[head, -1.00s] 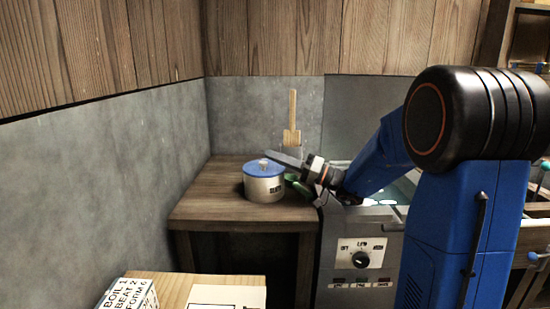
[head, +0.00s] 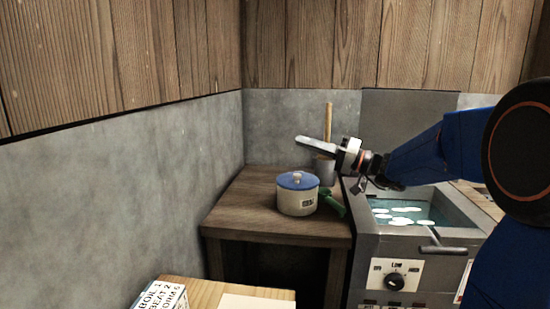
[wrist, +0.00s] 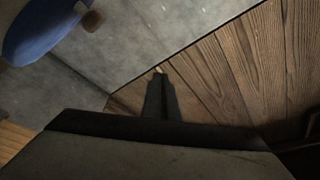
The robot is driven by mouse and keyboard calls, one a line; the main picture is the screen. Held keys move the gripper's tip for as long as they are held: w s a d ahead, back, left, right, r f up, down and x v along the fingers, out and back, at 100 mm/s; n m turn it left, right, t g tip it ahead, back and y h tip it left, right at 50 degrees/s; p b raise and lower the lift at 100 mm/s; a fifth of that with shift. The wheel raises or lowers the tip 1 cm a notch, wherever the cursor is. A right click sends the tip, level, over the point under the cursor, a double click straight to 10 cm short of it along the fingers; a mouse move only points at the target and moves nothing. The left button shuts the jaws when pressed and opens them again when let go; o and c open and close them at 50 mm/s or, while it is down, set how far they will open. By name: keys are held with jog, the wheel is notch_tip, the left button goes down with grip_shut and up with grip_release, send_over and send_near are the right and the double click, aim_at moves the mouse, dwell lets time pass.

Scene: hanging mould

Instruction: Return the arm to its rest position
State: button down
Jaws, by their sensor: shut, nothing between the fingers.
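My gripper (head: 314,142) is shut and empty, its fingers pointing left in the head view. It is held in the air above and behind a white pot (head: 297,203) with a blue lid (head: 297,181). My blue arm reaches in from the right, over a grey basin. In the wrist view my shut fingers (wrist: 158,74) show dark at the middle. A blurred blue shape, which looks like the pot's lid (wrist: 40,28), is at the upper left there.
The pot stands on a wooden side table (head: 250,215). A green object (head: 332,205) lies beside it, and a grey container (head: 324,172) with a wooden-handled tool is behind. The basin (head: 405,215) holds liquid with pale pieces. A labelled box (head: 160,299) is at the front.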

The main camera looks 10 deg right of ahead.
jog(key=s+a+f+g+h, duration=0.4)
jog(key=s+f, duration=0.4)
jog(key=s, duration=0.3)
jog(key=s+a+f+g+h, duration=0.35)
jog(key=s+f, duration=0.55)
jog(key=s, duration=0.3)
jog(key=s+d+f+m+t+h, duration=0.1)
jog(key=s+d+f+m+h, duration=0.1)
jog(key=s+d+f+h, duration=0.8)
jog(key=s+d, duration=0.3)
jog(key=shift+s+d+f, duration=0.25)
jog(key=shift+d+f, duration=0.05)
